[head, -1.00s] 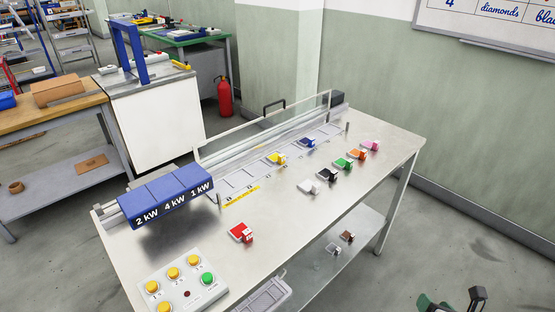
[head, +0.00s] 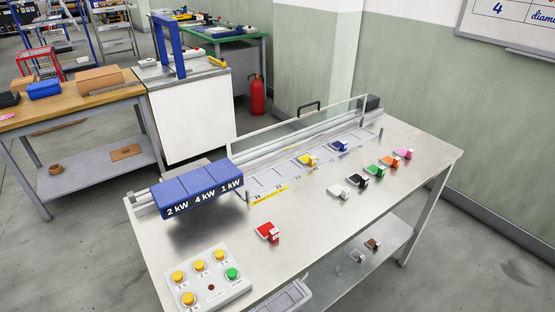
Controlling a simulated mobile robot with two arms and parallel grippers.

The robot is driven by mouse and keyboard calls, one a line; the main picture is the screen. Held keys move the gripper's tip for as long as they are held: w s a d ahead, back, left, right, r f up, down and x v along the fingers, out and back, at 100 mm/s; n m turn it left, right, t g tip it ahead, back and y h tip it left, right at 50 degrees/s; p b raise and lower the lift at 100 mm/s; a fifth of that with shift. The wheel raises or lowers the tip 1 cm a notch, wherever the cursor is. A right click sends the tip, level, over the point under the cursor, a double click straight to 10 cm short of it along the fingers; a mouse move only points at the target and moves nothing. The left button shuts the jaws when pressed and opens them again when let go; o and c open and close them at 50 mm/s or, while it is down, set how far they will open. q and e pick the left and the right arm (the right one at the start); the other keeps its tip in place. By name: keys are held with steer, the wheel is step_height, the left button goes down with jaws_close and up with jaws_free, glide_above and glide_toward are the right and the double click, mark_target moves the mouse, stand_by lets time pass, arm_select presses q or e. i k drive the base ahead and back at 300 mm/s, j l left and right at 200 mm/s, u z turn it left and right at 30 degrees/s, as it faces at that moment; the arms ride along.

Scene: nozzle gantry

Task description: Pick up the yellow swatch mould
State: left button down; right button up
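The yellow swatch mould (head: 308,160) sits on the marked strip along the back of the metal table (head: 318,232), in front of the clear rail guard. It is small, with a yellow face and a pale part beside it. A blue mould (head: 340,146) sits to its right on the same strip. Neither of my grippers shows in the head view now.
Red (head: 268,231), white (head: 339,191), black (head: 358,180), green (head: 374,171), orange (head: 390,162) and pink (head: 404,154) moulds stand on the table. A blue heater block (head: 198,190) and a button panel (head: 205,276) are at the left. The clear guard (head: 300,130) stands behind the strip.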

mark_target(306, 160)
steer(key=i+l+u, duration=0.1)
steer(key=l+u, duration=0.2)
steer(key=i+l+u, duration=0.1)
steer(key=l+u, duration=0.5)
steer(key=i+l, duration=0.05)
steer(key=l, duration=0.05)
